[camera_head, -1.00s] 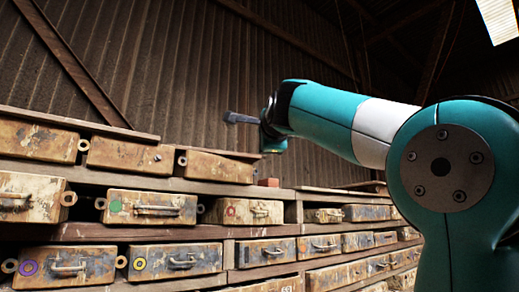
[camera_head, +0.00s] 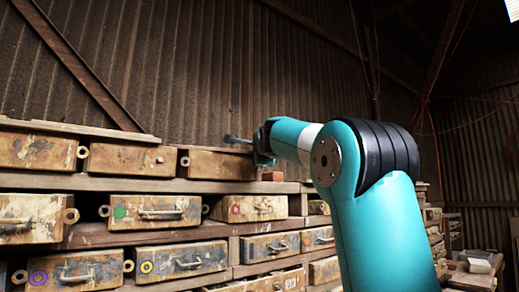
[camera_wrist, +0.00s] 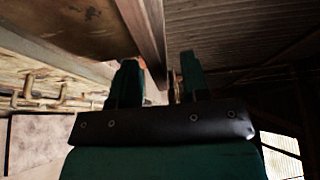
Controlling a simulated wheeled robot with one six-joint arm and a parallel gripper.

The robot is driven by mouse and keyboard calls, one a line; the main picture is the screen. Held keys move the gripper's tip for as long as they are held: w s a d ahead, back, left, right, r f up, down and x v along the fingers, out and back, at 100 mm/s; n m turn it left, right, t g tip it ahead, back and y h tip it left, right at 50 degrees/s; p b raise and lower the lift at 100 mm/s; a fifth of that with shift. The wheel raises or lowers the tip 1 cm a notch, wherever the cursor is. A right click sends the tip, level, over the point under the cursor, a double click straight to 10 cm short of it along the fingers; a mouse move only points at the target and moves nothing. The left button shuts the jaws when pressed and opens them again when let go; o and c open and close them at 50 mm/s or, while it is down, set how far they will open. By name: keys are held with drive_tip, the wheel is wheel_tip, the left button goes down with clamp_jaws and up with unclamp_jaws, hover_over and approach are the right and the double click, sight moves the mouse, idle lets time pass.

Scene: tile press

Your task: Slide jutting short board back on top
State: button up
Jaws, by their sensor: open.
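A short, thin board (camera_head: 207,148) lies on top of the right-hand box of the upper row in the head view. A longer board (camera_head: 75,126) lies over the boxes to its left. A long wooden edge (camera_wrist: 148,35) runs down towards the gap between the fingers. I cannot tell whether a finger touches it, or how far the short board juts out.
Worn boxes with handles (camera_head: 155,212) fill the shelves below. A small red brick (camera_head: 272,176) sits on the shelf right of the upper row. A corrugated wall (camera_head: 190,75) stands behind. A bench with items (camera_head: 473,272) is at the far right.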

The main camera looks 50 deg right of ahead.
clamp_jaws()
drive_tip(key=shift+w, duration=0.1)
